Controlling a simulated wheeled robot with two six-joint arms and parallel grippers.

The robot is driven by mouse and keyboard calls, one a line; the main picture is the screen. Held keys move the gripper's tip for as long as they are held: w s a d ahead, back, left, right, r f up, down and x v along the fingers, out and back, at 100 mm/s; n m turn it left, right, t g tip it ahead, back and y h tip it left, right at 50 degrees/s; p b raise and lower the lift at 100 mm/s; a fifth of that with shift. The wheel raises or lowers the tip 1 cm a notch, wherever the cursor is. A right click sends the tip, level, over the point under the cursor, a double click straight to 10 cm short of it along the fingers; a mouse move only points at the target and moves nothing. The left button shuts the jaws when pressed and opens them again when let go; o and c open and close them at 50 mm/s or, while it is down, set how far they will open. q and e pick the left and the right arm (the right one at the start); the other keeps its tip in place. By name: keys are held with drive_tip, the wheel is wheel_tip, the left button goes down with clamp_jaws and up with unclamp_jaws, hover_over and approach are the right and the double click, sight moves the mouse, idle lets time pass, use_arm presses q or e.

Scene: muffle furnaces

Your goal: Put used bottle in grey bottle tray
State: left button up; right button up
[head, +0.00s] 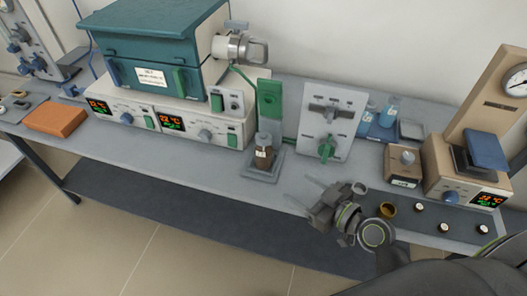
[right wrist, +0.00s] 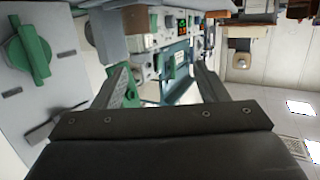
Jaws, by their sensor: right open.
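A brown bottle (head: 263,155) with a grey cap and a pale label stands upright on a small square grey tray (head: 257,175) near the bench's front edge. My right gripper (head: 308,194) is open and empty, to the right of the bottle and apart from it, over the front edge. In the right wrist view its two fingers (right wrist: 160,88) are spread, with nothing held between them. I cannot make out the bottle in that view. Two blue bottles (head: 389,112) stand on a blue tray (head: 373,132) at the back, beside a grey dish (head: 412,129). My left gripper is out of view.
A panel with a green knob (head: 327,146) stands right of the bottle, and a green upright plate (head: 270,98) stands behind it. A teal furnace (head: 150,50) is at the left, a beige gauge device (head: 465,180) at the right. Bench front-left of the bottle is clear.

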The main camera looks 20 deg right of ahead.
sight(269, 143)
drive_tip(key=w+a+p, duration=0.1)
drive_tip(key=w, duration=0.3)
drive_tip(key=w+a+r+t+p, duration=0.1)
drive_tip(key=w+p, duration=0.1)
drive_tip(key=w, duration=0.3)
drive_tip(key=w+m+t+p, duration=0.1)
drive_tip(key=w, duration=0.4)
drive_tip(key=shift+w+a+r+h+p, duration=0.15)
drive_tip(key=shift+a+h+p, duration=0.2)
drive_tip(key=shift+a+h, duration=0.05)
drive_tip(key=shift+p+x, duration=0.65)
drive_tip(key=shift+x, duration=1.65)
drive_tip(key=shift+d, duration=0.1)
clamp_jaws()
